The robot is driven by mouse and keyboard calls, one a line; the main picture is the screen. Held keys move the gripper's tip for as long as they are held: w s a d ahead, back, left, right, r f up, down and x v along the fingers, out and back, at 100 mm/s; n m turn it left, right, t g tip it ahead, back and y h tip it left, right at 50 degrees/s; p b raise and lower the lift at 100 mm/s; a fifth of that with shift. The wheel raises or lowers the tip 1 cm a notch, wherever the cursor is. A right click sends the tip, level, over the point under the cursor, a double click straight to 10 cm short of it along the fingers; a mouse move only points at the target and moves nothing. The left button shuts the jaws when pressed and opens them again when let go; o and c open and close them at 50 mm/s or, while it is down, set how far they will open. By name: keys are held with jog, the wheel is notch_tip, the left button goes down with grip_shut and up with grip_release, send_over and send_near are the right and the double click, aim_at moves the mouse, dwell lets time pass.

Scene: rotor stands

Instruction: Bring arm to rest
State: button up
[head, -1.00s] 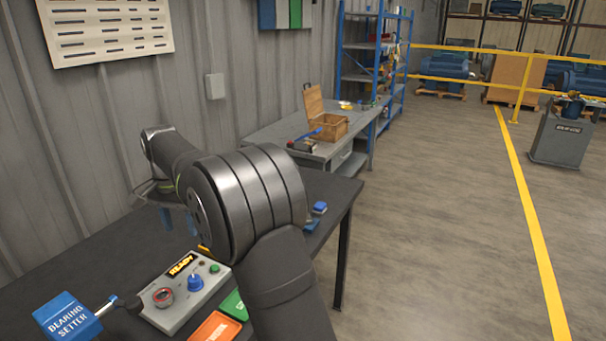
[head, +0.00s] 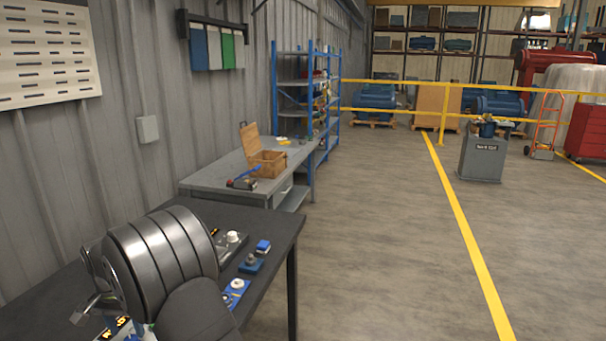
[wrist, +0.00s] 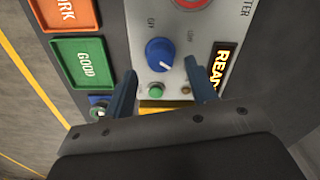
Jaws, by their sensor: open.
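My gripper (wrist: 160,70) shows in the wrist view with its two dark blue fingers apart. Nothing is between them. They are over a grey control box (wrist: 180,20) with a blue knob (wrist: 159,54), a green button (wrist: 155,89) and a lit READY display (wrist: 222,68). Whether the fingers touch the box I cannot tell. In the head view my arm's thick grey joint is at the lower left and hides most of the control box. The gripper itself is not clear there.
A green GOOD tray (wrist: 80,63) lies beside the box. A grey bench (head: 212,178) with an open wooden box (head: 268,162) stands behind.

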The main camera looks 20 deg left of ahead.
aim_at(130, 339)
jog(key=shift+f, duration=1.8)
jog(key=shift+r, duration=0.1)
